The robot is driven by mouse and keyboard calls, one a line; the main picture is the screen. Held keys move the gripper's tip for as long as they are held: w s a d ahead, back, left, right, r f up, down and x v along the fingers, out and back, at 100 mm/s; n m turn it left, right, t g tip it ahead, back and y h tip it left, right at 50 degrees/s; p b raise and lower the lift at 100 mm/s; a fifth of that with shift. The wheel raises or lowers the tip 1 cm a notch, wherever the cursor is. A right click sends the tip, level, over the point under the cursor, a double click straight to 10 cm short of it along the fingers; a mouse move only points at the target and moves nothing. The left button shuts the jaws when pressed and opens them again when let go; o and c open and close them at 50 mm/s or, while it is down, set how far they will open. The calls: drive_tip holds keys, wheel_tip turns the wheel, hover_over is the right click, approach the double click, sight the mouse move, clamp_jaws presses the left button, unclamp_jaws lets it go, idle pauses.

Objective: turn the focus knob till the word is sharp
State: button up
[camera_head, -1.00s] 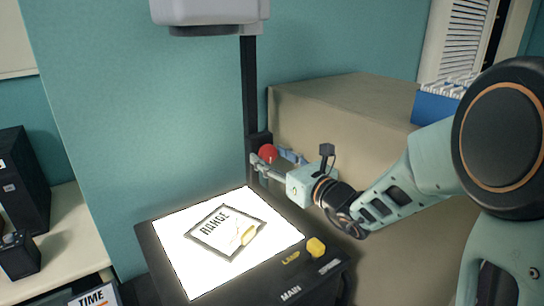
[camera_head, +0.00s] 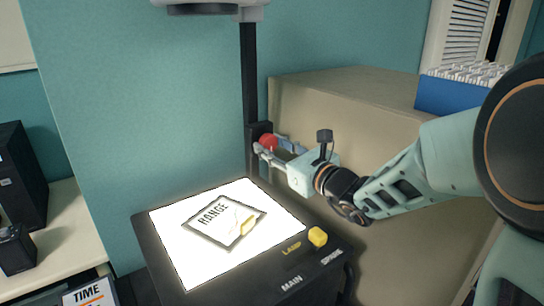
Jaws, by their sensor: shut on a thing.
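The overhead projector has a black body with a lit white stage (camera_head: 180,250). A framed slide (camera_head: 212,239) with the word RANGE lies on the stage. The red focus knob (camera_head: 268,142) sits on the black post (camera_head: 249,85). My gripper (camera_head: 265,148) is at the knob with its fingers shut on it, coming from the right. Part of the knob is hidden by the fingers. The grey projector head (camera_head: 208,5) is cut off at the top edge. The projected word is not in view, so its sharpness cannot be seen.
A yellow switch (camera_head: 318,237) stands by the LAMP label on the projector's front. A beige box (camera_head: 345,100) is behind my gripper, with a blue file tray (camera_head: 447,95) on it. Black speakers (camera_head: 22,175) and a TIME sign (camera_head: 90,295) are at left.

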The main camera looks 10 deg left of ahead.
drive_tip(key=shift+f+n+b, duration=0.25)
drive_tip(key=shift+n+b, duration=1.15)
drive_tip(key=shift+b, duration=1.15)
drive_tip(key=shift+r+n+b, duration=0.15)
drive_tip(key=shift+n+b, duration=0.35)
drive_tip(key=shift+b, duration=0.3)
drive_tip(key=shift+r, duration=0.1)
drive_tip(key=o, duration=1.1)
drive_tip(key=shift+d, duration=0.1)
drive_tip(key=v, duration=0.7)
drive_tip(key=shift+s+d+r, duration=0.1)
drive_tip(key=shift+s, duration=0.1)
